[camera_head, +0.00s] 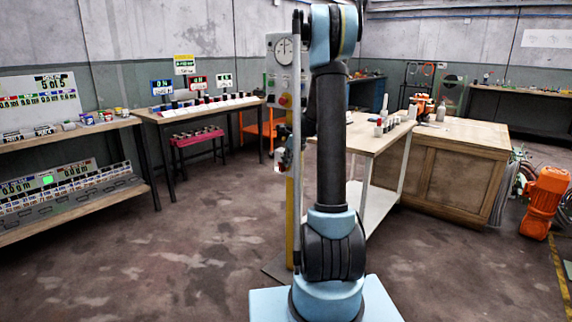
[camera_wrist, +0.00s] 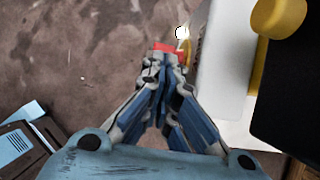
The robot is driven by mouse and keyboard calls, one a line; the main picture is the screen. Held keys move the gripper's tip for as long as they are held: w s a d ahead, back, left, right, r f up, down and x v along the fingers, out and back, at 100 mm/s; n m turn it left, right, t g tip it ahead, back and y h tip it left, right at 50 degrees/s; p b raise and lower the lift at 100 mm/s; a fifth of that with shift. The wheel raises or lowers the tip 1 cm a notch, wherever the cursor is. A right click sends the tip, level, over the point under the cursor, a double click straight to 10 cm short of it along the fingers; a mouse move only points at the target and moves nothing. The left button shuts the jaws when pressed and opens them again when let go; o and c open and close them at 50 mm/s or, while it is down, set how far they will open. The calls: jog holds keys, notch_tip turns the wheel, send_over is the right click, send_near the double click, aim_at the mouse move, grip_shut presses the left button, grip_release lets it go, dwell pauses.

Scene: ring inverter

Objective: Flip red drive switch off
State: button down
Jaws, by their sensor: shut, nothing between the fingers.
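A grey control box (camera_head: 279,70) with a round dial stands on a yellow post (camera_head: 293,205), partly behind my arm. A small red control (camera_head: 284,100) shows on its lower front; I cannot tell its on or off position. My gripper (camera_head: 280,160) is below the box, beside the post, small and partly hidden by my arm. In the wrist view my gripper (camera_wrist: 163,62) is shut with its fingers together and empty. A red piece (camera_wrist: 167,47) shows right at the fingertips; I cannot tell whether it is the switch or whether they touch.
In the wrist view a pale box side (camera_wrist: 225,60), a yellow knob (camera_wrist: 278,16) and a black block (camera_wrist: 292,85) lie close to the right of my fingers. A wooden bench (camera_head: 455,135) stands at right, another bench (camera_head: 205,110) at left.

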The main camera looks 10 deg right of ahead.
jog(key=shift+r, duration=0.25)
dwell(0.6)
jog(key=shift+r, duration=0.6)
jog(key=s+d+v, duration=0.1)
jog(key=v, duration=1.1)
jog(key=shift+s, duration=0.2)
jog(key=shift+s+d, duration=0.1)
